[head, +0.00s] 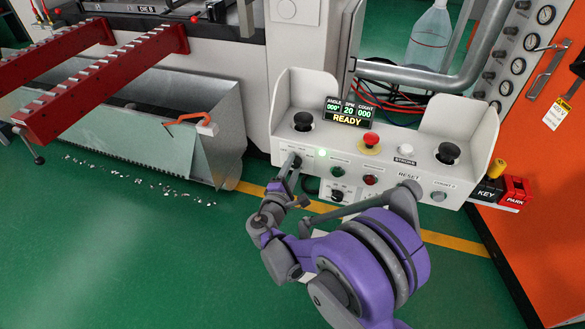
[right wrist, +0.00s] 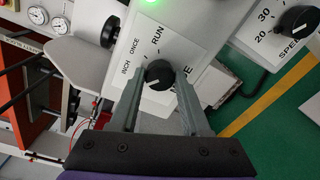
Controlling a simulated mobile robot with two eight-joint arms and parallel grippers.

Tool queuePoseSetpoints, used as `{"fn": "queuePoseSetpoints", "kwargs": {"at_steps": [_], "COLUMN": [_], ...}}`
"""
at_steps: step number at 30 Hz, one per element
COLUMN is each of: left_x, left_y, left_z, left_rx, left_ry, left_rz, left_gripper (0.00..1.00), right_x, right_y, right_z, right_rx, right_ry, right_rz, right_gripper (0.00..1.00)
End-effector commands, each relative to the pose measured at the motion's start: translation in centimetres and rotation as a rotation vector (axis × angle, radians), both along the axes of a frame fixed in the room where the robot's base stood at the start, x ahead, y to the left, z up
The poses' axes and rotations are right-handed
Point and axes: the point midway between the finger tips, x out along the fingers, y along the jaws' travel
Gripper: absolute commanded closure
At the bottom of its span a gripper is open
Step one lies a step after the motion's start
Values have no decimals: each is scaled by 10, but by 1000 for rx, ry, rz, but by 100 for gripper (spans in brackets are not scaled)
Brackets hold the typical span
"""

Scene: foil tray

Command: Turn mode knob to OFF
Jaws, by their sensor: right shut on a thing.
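The mode knob (right wrist: 158,74) is a round black knob on the white control panel. In the right wrist view, the labels INCH, ONCE and RUN are arranged around it. I see no OFF label, and a title partly covered by a finger ends in E. My right gripper (right wrist: 159,84) is shut on the knob, one finger on each side. In the head view, my right gripper (head: 294,164) reaches the left part of the panel front and mostly hides the knob. I cannot tell clearly where the knob points. My left gripper is not in view.
The control box (head: 300,95) carries a READY display (head: 349,112), a red mushroom button (head: 370,140) and black palm buttons. A metal chip bin (head: 215,110) stands left. An orange cabinet (head: 540,160) stands right.

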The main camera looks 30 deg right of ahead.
Motion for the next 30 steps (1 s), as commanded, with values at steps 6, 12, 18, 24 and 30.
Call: {"fn": "queuePoseSetpoints", "kwargs": {"at_steps": [6,12,18,24,30], "left_x": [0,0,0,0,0], "left_y": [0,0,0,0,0], "left_z": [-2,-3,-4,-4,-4], "left_rx": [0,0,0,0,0], "left_ry": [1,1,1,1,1], "left_rz": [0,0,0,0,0], "left_gripper": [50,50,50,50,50], "right_x": [0,0,0,0,0], "right_y": [1,1,0,1,1], "right_z": [-1,-1,0,0,0], "right_rx": [-77,-118,-133,-134,-134], "right_ry": [93,141,158,159,159], "right_rz": [0,0,0,0,0], "right_gripper": [100,100,100,100,44]}}
